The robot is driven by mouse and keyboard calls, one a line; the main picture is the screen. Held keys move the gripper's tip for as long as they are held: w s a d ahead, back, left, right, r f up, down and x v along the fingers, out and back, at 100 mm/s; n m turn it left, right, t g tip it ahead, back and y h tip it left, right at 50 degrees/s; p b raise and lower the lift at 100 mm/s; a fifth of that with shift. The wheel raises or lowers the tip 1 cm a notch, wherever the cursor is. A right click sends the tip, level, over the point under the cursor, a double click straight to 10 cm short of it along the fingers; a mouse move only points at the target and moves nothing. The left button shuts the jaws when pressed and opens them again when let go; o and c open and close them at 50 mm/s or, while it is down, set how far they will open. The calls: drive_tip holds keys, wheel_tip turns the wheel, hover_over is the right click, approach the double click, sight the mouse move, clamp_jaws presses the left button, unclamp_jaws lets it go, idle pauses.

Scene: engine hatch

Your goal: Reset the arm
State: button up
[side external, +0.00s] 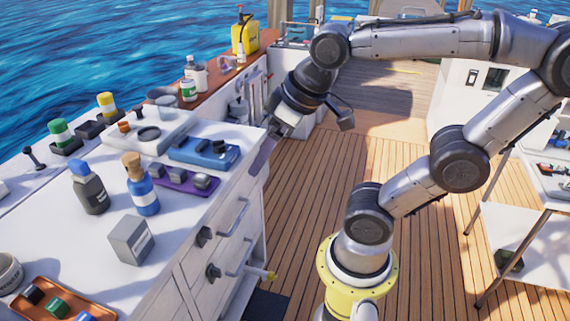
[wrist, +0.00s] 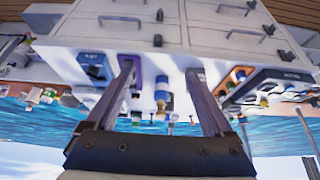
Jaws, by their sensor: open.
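My arm is bent over the deck, with my gripper (side external: 262,160) beside the right edge of the white counter (side external: 185,245) in the side view. In the wrist view, which looks upside down, the two fingers of my gripper (wrist: 160,70) stand wide apart with nothing between them. The counter's drawer fronts (wrist: 205,35) and the items on its top show beyond the fingers. The gripper appears apart from the counter items; its exact gap to the counter edge cannot be told.
On the counter are a blue bottle (side external: 144,196), a dark bottle (side external: 90,190), a grey box (side external: 130,240), a purple tray (side external: 178,181), a blue case (side external: 203,151) and an orange tray (side external: 62,303). A white table (side external: 530,235) stands right. Open wooden deck (side external: 330,180) lies between.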

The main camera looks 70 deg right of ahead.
drive_tip(key=s+f, duration=0.2)
drive_tip(key=s, duration=0.1)
drive_tip(key=shift+s+a+f, duration=0.1)
drive_tip(key=shift+s+f, duration=0.05)
drive_tip(key=shift+s, duration=0.1)
